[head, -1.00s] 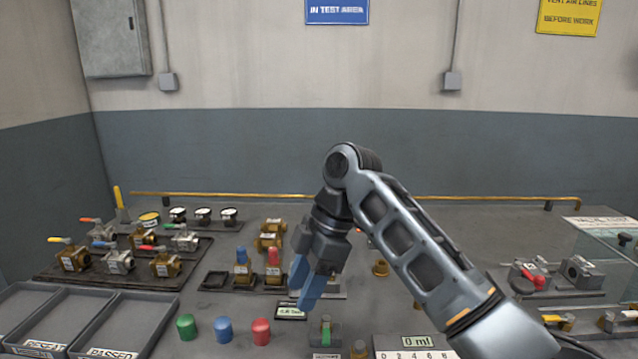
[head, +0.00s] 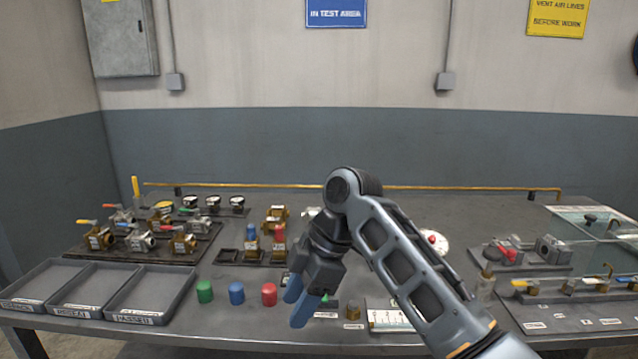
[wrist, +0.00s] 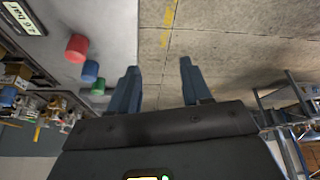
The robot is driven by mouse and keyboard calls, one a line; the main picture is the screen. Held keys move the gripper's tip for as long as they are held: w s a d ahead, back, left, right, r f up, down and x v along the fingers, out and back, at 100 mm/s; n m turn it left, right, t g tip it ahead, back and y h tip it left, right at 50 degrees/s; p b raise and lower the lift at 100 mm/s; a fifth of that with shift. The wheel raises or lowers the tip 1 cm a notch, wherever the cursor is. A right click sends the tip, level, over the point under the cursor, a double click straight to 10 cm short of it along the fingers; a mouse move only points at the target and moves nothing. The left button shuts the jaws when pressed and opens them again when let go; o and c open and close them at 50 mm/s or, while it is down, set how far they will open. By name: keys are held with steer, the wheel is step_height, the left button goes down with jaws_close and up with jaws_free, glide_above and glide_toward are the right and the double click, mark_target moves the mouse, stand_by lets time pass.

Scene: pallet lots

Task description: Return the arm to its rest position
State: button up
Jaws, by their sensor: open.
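My gripper (head: 298,302) hangs at the front edge of the workbench in the head view, fingers pointing down and empty. My arm is bent, with its elbow raised above the bench and the forearm folded down. In the wrist view my gripper (wrist: 156,85) shows two blue fingers spread apart with nothing between them.
Red (head: 269,294), blue (head: 237,293) and green (head: 204,291) caps stand left of my gripper. Grey trays (head: 150,296) sit at the front left. Several valves fill a dark board (head: 100,250) behind. Valve fixtures (head: 520,258) stand at the right. Floor is clear before the bench.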

steer(key=s+f+m+t+y, duration=0.2)
steer(key=s+f+m+t, duration=0.2)
steer(key=s+f+m, duration=0.45)
steer(key=s+f+m+t+y, duration=0.25)
steer(key=s+f, duration=0.35)
steer(key=f, duration=0.5)
steer(key=s+d+r+m+t+h, duration=0.1)
steer(key=s+d+m+t+h, duration=0.3)
steer(key=s+d, duration=0.5)
steer(key=s+d+r+m+t+h, duration=0.1)
steer(key=s+d+m+t+h, duration=0.3)
steer(key=s+d, duration=0.6)
steer(key=s+d+r+m+t, duration=0.1)
steer(key=s+d+r, duration=0.2)
steer(key=s+r, duration=0.3)
steer(key=s+d+r+m+h, duration=0.1)
steer(key=s+d+r, duration=0.2)
steer(key=s+r, duration=0.4)
steer(key=shift+s+r+t, duration=0.3)
steer(key=shift+r+t, duration=0.05)
steer(key=shift+r, duration=0.2)
